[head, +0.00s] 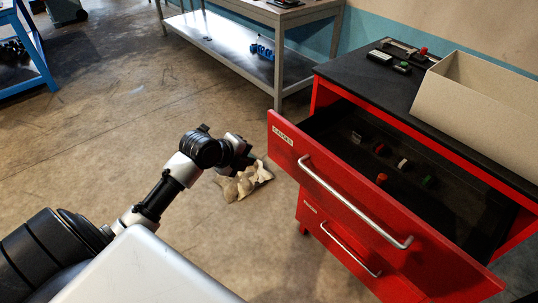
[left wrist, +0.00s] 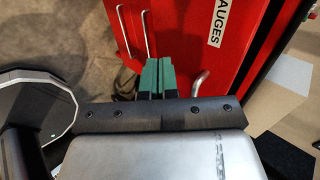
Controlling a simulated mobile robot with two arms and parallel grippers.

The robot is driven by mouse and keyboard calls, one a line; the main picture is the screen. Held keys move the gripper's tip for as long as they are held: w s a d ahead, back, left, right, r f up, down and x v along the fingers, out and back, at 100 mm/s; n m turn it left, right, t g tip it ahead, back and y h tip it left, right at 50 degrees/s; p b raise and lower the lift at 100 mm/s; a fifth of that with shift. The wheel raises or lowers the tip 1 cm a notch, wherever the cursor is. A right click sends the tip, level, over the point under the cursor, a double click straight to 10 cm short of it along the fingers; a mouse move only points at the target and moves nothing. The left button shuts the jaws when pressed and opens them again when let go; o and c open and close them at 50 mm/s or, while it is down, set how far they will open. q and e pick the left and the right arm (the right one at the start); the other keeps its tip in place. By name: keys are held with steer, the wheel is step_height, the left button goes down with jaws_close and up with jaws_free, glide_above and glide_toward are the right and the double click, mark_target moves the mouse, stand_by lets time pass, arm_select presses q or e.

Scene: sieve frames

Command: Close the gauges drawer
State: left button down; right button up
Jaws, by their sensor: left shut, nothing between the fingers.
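The gauges drawer (head: 320,187) is the upper drawer of a red cabinet and stands pulled out. Its red front has a "GAUGES" label and a long silver handle (head: 350,205). Several small items lie on its dark floor. My left gripper (head: 250,160) is left of the drawer front, apart from it in the head view. In the left wrist view its green-tipped fingers (left wrist: 152,68) are together and empty, with the red labelled front (left wrist: 190,35) beyond them. I cannot tell the exact gap to the front. My right gripper is not in view.
A lower drawer (head: 318,222) with its own handle sits below. The black cabinet top (head: 345,80) holds small gauges and a beige open box (head: 470,100). A crumpled cloth-like thing (head: 243,182) lies on the floor. A metal workbench (head: 235,50) stands behind.

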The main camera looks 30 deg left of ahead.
arm_select(q)
steer(key=p, duration=0.3)
glide_toward(285, 156)
steer(key=x, duration=0.5)
steer(key=shift+f, duration=0.5)
steer(key=shift+w+d+f, duration=0.1)
steer(key=shift+w+d, duration=0.1)
steer(key=shift+w, duration=0.4)
